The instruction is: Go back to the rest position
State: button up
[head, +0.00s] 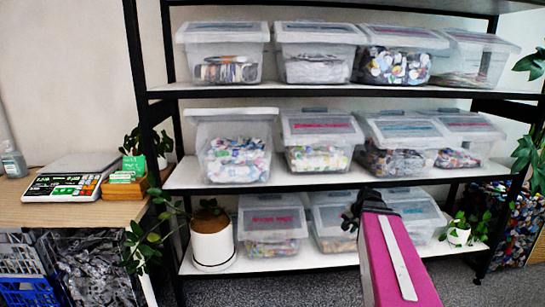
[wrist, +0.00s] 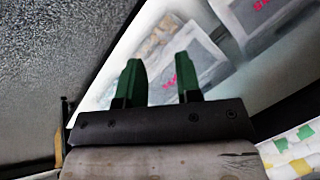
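My arm, magenta with a pale strip, reaches up from the bottom right of the head view. Its dark end, my gripper (head: 352,214), is in front of the lower shelf bins, and its fingers are hard to make out there. In the wrist view my gripper (wrist: 158,75) shows two green fingers standing apart. Nothing is seen held between them.
A black-framed shelf rack (head: 300,92) carries several lidded clear bins. A potted plant (head: 212,240) stands on the bottom shelf, a smaller one (head: 458,235) right. A wooden table (head: 60,212) with a scale (head: 65,187) is left. Grey carpet (head: 300,290) lies in front.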

jog(key=s+a+f+n+g+h, duration=0.2)
jog(key=s+a+f+n+g, duration=0.2)
jog(key=s+a+f, duration=0.7)
jog(key=shift+s+a+n, duration=0.35)
jog(key=shift+a+n, duration=0.15)
jog(key=shift+n, duration=0.6)
jog(key=shift+w+r, duration=0.1)
